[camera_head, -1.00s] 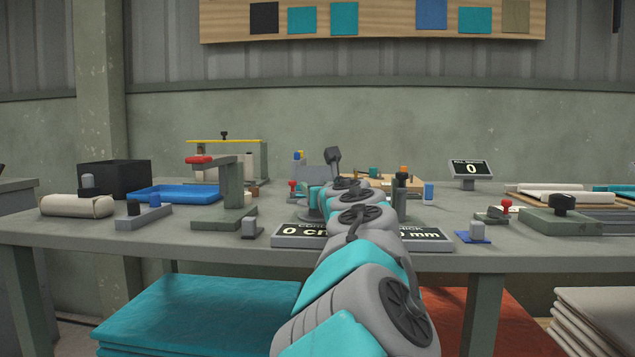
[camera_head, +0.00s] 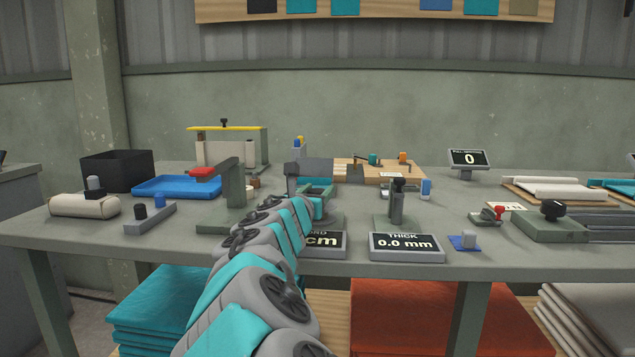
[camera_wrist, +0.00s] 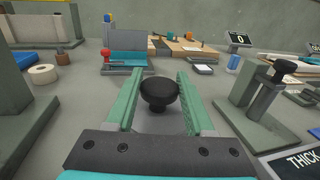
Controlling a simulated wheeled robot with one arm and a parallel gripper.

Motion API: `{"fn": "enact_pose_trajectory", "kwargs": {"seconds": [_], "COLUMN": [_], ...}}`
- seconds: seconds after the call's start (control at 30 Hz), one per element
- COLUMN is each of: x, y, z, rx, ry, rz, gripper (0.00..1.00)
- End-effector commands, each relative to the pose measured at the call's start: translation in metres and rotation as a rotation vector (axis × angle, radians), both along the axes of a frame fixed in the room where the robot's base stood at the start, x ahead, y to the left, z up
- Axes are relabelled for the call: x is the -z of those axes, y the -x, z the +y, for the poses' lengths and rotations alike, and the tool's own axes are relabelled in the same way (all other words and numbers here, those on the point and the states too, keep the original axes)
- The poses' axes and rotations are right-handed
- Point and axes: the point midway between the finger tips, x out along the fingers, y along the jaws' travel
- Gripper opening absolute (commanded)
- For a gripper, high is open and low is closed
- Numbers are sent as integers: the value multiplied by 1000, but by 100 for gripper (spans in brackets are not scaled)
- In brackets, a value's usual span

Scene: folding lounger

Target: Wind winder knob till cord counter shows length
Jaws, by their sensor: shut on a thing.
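The black winder knob (camera_wrist: 160,91) sits between the two green fingers of my gripper (camera_wrist: 160,80) in the wrist view. The gripper is shut on it, one finger at each side. In the head view my gripper (camera_head: 316,188) is low over the bench, behind my arm, and the knob cannot be made out there. The cord counter (camera_head: 329,244) stands at the bench's front edge. My arm covers its left part, so only "cm" shows and the number is hidden.
The thickness display (camera_head: 407,246) reads 0.0 mm, with a green stand (camera_head: 396,207) behind it. A green press with a red top (camera_head: 232,195) stands left of my arm. Behind are a blue tray (camera_head: 178,187) and a teal-padded fixture (camera_wrist: 128,52).

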Motion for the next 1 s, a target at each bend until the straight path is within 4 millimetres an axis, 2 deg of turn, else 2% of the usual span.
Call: {"fn": "enact_pose_trajectory", "kwargs": {"seconds": [0.5, 1.0], "x": [3, 3], "y": [-2, -1], "z": [2, 0], "rx": [338, 565], "ry": [-5, -4], "rz": [3, 3], "gripper": [0, 0]}}
